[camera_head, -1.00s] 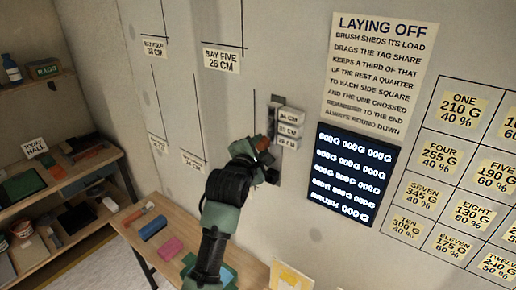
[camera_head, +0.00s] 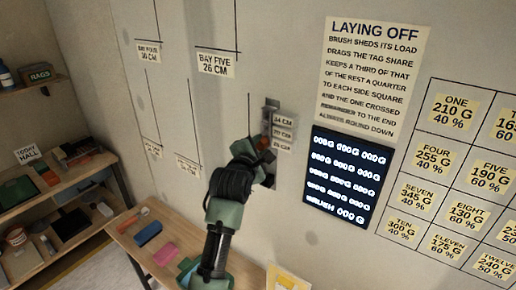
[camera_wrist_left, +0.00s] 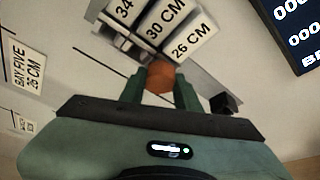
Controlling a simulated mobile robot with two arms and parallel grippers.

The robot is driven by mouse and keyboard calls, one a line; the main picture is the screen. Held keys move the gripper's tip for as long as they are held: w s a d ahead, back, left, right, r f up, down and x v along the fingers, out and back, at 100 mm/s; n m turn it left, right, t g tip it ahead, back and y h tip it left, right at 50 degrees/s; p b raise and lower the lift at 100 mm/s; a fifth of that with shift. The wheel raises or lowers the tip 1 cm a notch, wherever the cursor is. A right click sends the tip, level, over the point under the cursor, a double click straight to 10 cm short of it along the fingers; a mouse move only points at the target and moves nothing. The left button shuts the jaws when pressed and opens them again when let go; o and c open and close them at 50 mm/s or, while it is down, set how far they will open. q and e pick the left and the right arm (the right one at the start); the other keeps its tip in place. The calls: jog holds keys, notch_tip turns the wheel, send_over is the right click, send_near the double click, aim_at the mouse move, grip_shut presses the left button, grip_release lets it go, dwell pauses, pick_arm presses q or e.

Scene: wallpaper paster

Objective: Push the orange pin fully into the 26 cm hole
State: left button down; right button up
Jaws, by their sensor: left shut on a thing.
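My left gripper (camera_wrist_left: 160,92) is shut on the orange pin (camera_wrist_left: 160,76), whose rounded orange end shows between the two green fingers in the wrist view. In the head view the left gripper (camera_head: 264,150) is at the wall, with a little of the orange pin (camera_head: 264,142) visible. The grey hole plate (camera_head: 270,112) carries labels for 34, 30 and 26 cm. The 26 cm label (camera_wrist_left: 189,43) is the lowest, just beside the pin. The hole itself and how deep the pin sits are hidden. My right gripper is not in view.
A lit dark screen (camera_head: 349,178) is on the wall right of the plate. A wooden bench (camera_head: 128,232) stands below at the left, with a blue block (camera_head: 148,233) and a pink block (camera_head: 165,254). Shelves (camera_head: 60,210) stand at far left.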

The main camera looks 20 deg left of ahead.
pick_arm(q)
jog(key=shift+r, duration=0.1)
dwell(0.3)
jog(key=c, duration=1.1)
grip_release()
jog(key=shift+w, duration=0.1)
jog(key=shift+o, duration=0.8)
jog(key=shift+w+d, duration=0.1)
jog(key=shift+w, duration=0.05)
jog(key=o, duration=0.4)
jog(key=shift+s, duration=0.2)
jog(key=shift+s+a+p, duration=0.4)
jog(key=shift+s+p, duration=0.1)
jog(key=shift+s, duration=0.55)
jog(key=shift+s+a+p, duration=0.4)
jog(key=shift+s+p, duration=0.05)
jog(key=shift+s, duration=0.65)
jog(key=shift+s+a+p, duration=0.4)
jog(key=shift+s+p, duration=0.1)
jog(key=shift+s, duration=0.55)
